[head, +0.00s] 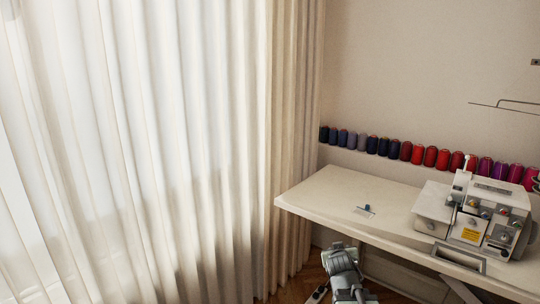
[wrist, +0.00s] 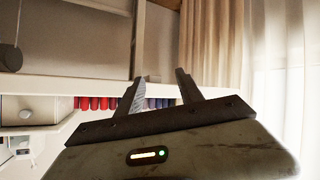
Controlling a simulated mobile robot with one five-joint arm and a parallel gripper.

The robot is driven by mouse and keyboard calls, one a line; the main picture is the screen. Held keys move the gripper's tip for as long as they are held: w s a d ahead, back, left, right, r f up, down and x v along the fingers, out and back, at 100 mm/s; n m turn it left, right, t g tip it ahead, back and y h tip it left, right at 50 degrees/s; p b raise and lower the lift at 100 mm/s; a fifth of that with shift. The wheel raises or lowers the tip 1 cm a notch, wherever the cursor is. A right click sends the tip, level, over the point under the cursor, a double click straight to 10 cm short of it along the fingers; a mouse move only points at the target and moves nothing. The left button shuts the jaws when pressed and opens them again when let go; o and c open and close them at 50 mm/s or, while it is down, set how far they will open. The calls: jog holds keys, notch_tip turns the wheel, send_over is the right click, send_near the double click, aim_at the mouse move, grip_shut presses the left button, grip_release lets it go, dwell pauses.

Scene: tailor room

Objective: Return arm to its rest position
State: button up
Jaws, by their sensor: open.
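My gripper (wrist: 161,74) shows in the wrist view with its two dark fingers spread apart and nothing between them. In the head view, part of my grey arm (head: 343,272) stands at the bottom, in front of the white table (head: 325,193) and below its front edge. The fingers cannot be made out clearly there. In the wrist view, a pale edge and part of the thread row show beyond the fingers, apart from them as far as I can tell.
A white sewing machine (head: 476,213) stands on the table's right side. A small flat item with a dark blue part (head: 366,209) lies near the middle. Several thread spools (head: 430,156) line the wall. Long pale curtains (head: 150,150) hang at left. Wooden floor shows beside the arm.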

jog(key=s+a+f+g+y, duration=0.1)
jog(key=s+a+f+g, duration=0.25)
jog(key=s, duration=0.35)
jog(key=s+a+f+g+y+p, duration=0.1)
jog(key=s+a+f+g, duration=0.1)
jog(key=s+f+g, duration=0.4)
jog(key=s+a+f+g+y, duration=0.1)
jog(key=s+a+f+g, duration=0.15)
jog(key=s, duration=0.55)
notch_tip(320, 180, up, 22)
jog(key=p, duration=2.1)
jog(key=shift+w+a+f, duration=0.2)
jog(key=shift+w, duration=0.2)
